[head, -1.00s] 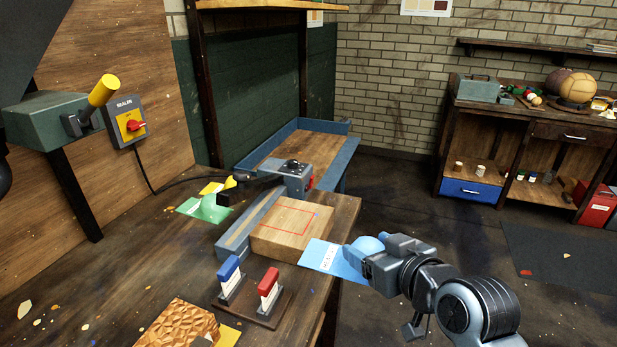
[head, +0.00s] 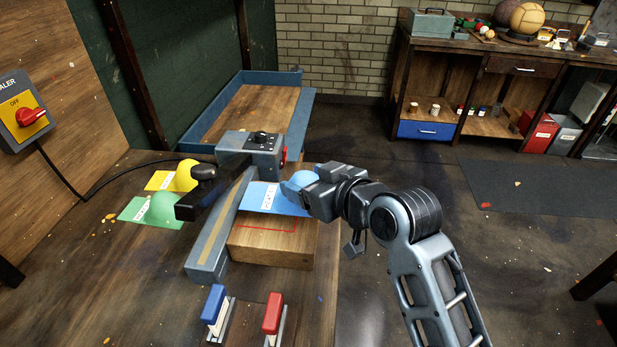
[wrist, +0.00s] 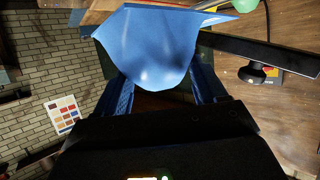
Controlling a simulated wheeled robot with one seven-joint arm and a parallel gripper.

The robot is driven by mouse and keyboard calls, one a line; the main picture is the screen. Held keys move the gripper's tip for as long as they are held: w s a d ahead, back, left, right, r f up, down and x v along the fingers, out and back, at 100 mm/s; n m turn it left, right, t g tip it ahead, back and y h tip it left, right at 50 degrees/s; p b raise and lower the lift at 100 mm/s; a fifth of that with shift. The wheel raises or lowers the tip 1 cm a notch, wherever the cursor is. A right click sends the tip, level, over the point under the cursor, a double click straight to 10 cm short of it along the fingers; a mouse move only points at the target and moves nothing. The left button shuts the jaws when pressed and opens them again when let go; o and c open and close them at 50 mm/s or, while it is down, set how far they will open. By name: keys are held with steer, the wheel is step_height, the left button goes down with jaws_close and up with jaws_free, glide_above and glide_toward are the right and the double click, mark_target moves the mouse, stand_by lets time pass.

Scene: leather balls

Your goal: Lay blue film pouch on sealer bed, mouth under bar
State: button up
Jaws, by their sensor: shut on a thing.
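The blue film pouch (head: 272,199), with a white label and a rounded bulge, is held out over the far part of the wooden sealer bed (head: 270,243). My gripper (head: 310,193) is shut on the pouch's bulged right end. The pouch's left, flat end reaches close to the sealer's grey body (head: 217,225); I cannot tell whether it touches. The black-handled bar (head: 205,190) juts out to the left, raised. A red outline marks the bed. In the wrist view the pouch (wrist: 155,45) fills the space between the fingers.
Green (head: 152,209) and yellow (head: 172,180) pouches lie left of the sealer. Blue (head: 215,310) and red (head: 272,315) handled stamps stand in front. A blue-rimmed tray (head: 297,125) lies behind. The switch box (head: 22,112) reads OFF.

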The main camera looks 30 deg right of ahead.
mark_target(273, 200)
steer(key=shift+w+a+f+b, duration=0.1)
steer(key=shift+f+b, duration=0.5)
steer(key=shift+f, duration=0.25)
steer(key=shift+w+a+f+b, duration=0.1)
steer(key=shift+f+b, duration=0.5)
steer(key=shift+f, duration=0.2)
steer(key=shift+w+a+r+p, duration=0.3)
steer(key=shift+w+a+p, duration=0.05)
steer(key=shift+a+p, duration=0.2)
steer(key=shift+w+a+p, duration=0.4)
steer(key=shift+w+a, duration=0.35)
steer(key=shift+a, duration=0.3)
steer(key=shift+w+a+p, duration=0.4)
steer(key=shift+w+a, duration=0.35)
steer(key=shift+a, duration=0.25)
steer(key=shift+f+b, duration=0.35)
steer(key=shift+f, duration=0.25)
steer(key=o, duration=1.3)
steer(key=b+v, duration=0.1)
steer(key=v, duration=0.6)
steer(key=shift+s, duration=0.5)
